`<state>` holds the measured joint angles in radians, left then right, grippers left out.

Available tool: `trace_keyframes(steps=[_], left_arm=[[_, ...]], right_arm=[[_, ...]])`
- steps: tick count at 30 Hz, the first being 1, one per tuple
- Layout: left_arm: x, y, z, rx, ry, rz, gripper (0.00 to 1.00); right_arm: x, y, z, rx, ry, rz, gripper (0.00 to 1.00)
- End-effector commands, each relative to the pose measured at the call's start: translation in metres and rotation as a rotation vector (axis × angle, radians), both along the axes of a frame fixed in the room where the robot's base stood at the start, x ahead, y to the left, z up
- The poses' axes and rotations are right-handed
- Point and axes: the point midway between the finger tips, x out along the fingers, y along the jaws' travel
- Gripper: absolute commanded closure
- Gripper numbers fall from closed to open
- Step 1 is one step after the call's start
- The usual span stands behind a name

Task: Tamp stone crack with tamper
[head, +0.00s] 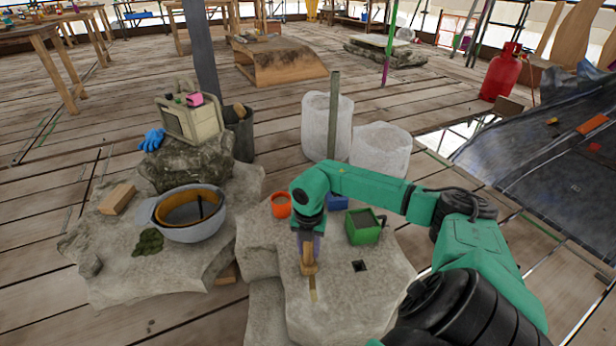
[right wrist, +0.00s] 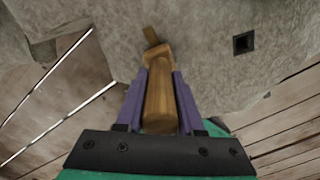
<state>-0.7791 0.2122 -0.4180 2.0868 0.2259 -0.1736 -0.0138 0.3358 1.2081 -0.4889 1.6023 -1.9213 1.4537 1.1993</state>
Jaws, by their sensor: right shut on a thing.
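My right gripper (head: 309,256) is shut on a wooden tamper (head: 309,262). The tamper points down over the pale stone block (head: 340,295), and its narrow end is close to the stone's top; I cannot tell whether they touch. In the right wrist view, the purple fingers of my right gripper (right wrist: 160,90) clasp both sides of the tamper's rounded handle (right wrist: 159,103). The stone (right wrist: 200,40) fills the upper part of that view. A crack in it cannot be made out clearly near the tamper's tip. My left gripper is out of view.
A dark square hole (head: 360,266) is in the stone. An orange cup (head: 281,205), a blue container (head: 337,202) and a green box (head: 363,230) stand behind. White sacks (head: 328,125) stand farther back.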

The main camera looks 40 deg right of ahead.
Motion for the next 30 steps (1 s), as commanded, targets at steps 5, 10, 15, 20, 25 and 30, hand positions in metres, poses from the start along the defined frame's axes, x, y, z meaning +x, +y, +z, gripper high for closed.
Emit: trace_keyframes(steps=[5, 10, 15, 20, 25, 30], left_arm=[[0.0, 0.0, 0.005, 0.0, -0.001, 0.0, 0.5], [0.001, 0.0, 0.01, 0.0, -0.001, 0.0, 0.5], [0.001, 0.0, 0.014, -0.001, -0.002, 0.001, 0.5], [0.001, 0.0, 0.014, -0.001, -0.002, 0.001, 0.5], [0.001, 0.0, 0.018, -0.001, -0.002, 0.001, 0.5], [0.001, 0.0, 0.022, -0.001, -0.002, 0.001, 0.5]], right_arm=[[-0.01, 0.004, -0.003, 0.0, 0.015, 0.004, 1.0], [-0.016, 0.008, -0.003, 0.0, 0.017, 0.004, 1.0], [-0.022, 0.012, -0.002, 0.002, 0.019, 0.004, 1.0], [-0.023, 0.013, -0.002, 0.002, 0.017, 0.003, 1.0], [-0.026, 0.015, -0.001, 0.001, 0.015, 0.004, 1.0], [-0.031, 0.018, 0.0, -0.001, 0.014, 0.004, 1.0]])
